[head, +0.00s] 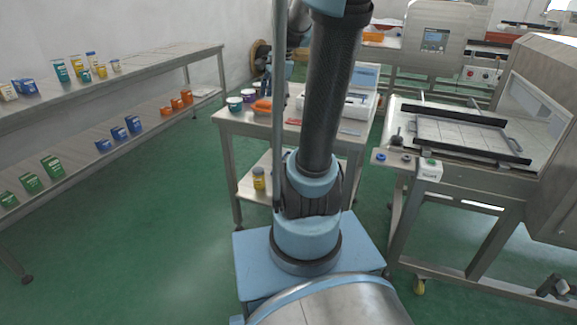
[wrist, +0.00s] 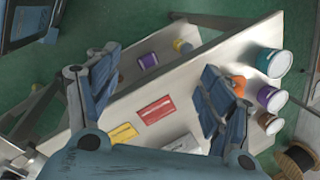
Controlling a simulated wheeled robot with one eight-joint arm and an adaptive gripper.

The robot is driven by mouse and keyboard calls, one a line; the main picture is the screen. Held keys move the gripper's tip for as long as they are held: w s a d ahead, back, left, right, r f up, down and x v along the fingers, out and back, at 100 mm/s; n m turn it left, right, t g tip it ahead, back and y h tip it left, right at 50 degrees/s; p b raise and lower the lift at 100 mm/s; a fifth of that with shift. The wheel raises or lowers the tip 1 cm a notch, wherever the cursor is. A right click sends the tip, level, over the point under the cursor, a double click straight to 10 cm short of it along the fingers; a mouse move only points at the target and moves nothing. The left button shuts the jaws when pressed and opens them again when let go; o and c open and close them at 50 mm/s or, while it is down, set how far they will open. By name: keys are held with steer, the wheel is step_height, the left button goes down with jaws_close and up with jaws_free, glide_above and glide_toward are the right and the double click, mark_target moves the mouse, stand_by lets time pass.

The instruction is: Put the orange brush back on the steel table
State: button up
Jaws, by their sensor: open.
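The orange brush (head: 262,106) lies on the steel table (head: 262,122), at its back left beside some tubs. In the wrist view a small part of the orange brush (wrist: 238,84) shows beside my right-hand finger, which hides the rest of it. My gripper (wrist: 160,76) is open, with its two blue fingers wide apart above the steel table (wrist: 184,126).
A teal tub (wrist: 272,63), a purple tub (wrist: 270,98) and a brown tub (wrist: 266,122) stand near the brush. A red card (wrist: 156,110) and a yellow card (wrist: 123,133) lie on the table. A yellow jar (head: 259,178) stands on its lower shelf. A conveyor machine (head: 460,136) stands right.

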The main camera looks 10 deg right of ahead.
steer(key=s+f+n+h, duration=0.1)
steer(key=s+f+n, duration=0.6)
steer(key=s, duration=0.4)
steer(key=s+f+n+h, duration=0.1)
steer(key=s+f+n, duration=0.5)
steer(key=s, duration=0.5)
steer(key=shift+s+d+f+n, duration=0.2)
steer(key=shift+s+f+n, duration=0.15)
steer(key=shift+n, duration=0.65)
steer(key=shift+w, duration=0.1)
